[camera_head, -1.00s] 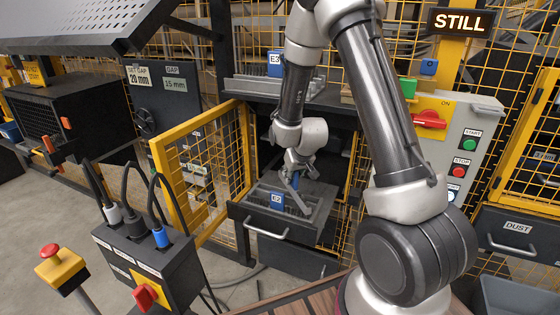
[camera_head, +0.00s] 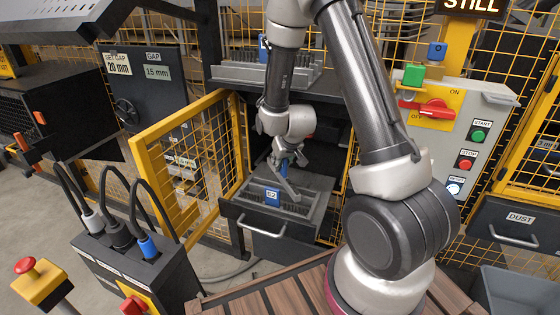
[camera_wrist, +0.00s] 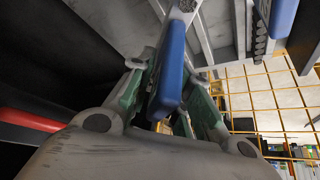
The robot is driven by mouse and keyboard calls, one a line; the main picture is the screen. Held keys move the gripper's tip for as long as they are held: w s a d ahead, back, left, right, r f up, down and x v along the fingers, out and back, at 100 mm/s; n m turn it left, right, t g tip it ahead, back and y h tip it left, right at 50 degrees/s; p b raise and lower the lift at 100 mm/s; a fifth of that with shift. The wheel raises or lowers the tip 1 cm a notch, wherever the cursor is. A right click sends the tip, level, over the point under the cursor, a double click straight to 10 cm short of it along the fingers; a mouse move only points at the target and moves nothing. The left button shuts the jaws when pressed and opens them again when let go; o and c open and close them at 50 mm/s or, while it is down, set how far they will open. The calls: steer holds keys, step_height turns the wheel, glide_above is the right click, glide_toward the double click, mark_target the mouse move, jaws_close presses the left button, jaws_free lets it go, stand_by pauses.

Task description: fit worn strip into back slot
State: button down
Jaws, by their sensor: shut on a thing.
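My gripper (camera_head: 284,158) is in front of the open guard door's cabinet, above the pulled-out drawer labelled E2 (camera_head: 232,215). It is shut on the worn strip, a grey bar (camera_head: 288,186) with a blue grip. The bar slants down to the right over the drawer and its slots. I cannot tell whether its lower end touches the drawer. In the wrist view, the blue grip (camera_wrist: 172,66) sits between my green-padded fingers, with the grey bar (camera_wrist: 186,14) beyond it. The back slot cannot be made out.
A yellow mesh door (camera_head: 190,165) stands open left of the drawer. A shelf labelled E3 (camera_head: 235,74) with a slotted rack lies above. A control panel (camera_head: 450,130) is at right, with a sign reading STILL (camera_head: 472,6). A cable box (camera_head: 135,265) stands front left.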

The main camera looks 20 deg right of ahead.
steer(key=shift+f, duration=0.5)
steer(key=c, duration=1.3)
jaws_free()
